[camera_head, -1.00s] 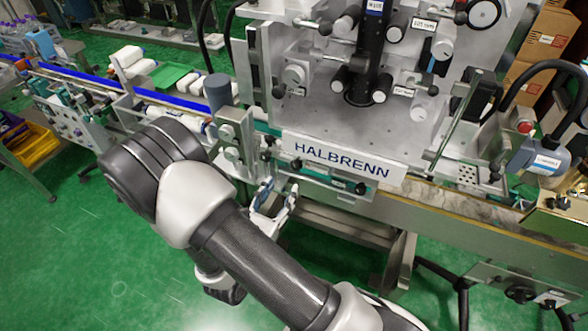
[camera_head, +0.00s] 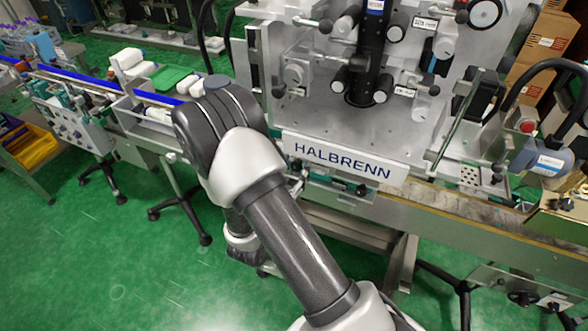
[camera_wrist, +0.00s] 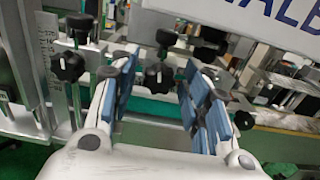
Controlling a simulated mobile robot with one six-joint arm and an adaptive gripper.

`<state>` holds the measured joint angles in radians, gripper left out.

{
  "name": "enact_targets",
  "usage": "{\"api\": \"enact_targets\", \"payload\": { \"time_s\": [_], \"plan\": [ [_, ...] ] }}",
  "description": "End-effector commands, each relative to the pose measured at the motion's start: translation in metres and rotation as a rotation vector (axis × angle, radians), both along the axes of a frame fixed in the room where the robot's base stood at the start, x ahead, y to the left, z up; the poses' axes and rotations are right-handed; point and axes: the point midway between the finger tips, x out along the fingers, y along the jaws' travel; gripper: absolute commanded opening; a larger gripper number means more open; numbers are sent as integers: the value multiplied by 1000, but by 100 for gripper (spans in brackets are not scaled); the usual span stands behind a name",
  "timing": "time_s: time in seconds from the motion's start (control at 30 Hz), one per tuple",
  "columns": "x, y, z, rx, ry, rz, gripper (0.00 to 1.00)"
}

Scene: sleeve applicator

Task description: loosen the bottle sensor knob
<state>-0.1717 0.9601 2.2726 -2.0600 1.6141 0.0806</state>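In the wrist view my gripper (camera_wrist: 162,72) is open, its blue-padded fingers spread apart. A black lobed knob (camera_wrist: 159,77) shows in the gap between the fingers, farther off, against a green strip; I see no contact. Other black knobs are a lobed one (camera_wrist: 68,66) on the left, one above it (camera_wrist: 80,24), one at upper middle (camera_wrist: 166,38) and one right of the fingers (camera_wrist: 243,120). No readable label tells which is the bottle sensor knob. In the head view my arm mostly hides the gripper, below the left end of the HALBRENN sign (camera_head: 343,160).
The labelling machine's plate (camera_head: 330,120) rises behind the sign. A conveyor (camera_head: 470,222) runs right. Blue conveyor and white bottles (camera_head: 128,60) stand at left. A metal upright (camera_wrist: 28,70) is close left of the gripper. The green floor at front left is open.

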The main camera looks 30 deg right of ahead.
Motion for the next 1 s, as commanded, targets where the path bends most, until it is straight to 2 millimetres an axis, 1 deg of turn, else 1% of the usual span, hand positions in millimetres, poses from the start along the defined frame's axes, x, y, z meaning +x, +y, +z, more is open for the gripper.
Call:
{"api": "enact_targets", "payload": {
  "time_s": [0.03, 0.07, 0.53, 0.77, 1.0],
  "plan": [
    [0, 0, 0, 0, 0, 0, 37],
    [0, 0, 0, 0, 0, 0, 35],
    [0, 0, 0, 1, 1, 0, 4],
    [0, 0, 0, -8, 12, 0, 3],
    [0, 0, 1, -69, 91, 0, 3]
  ]
}}
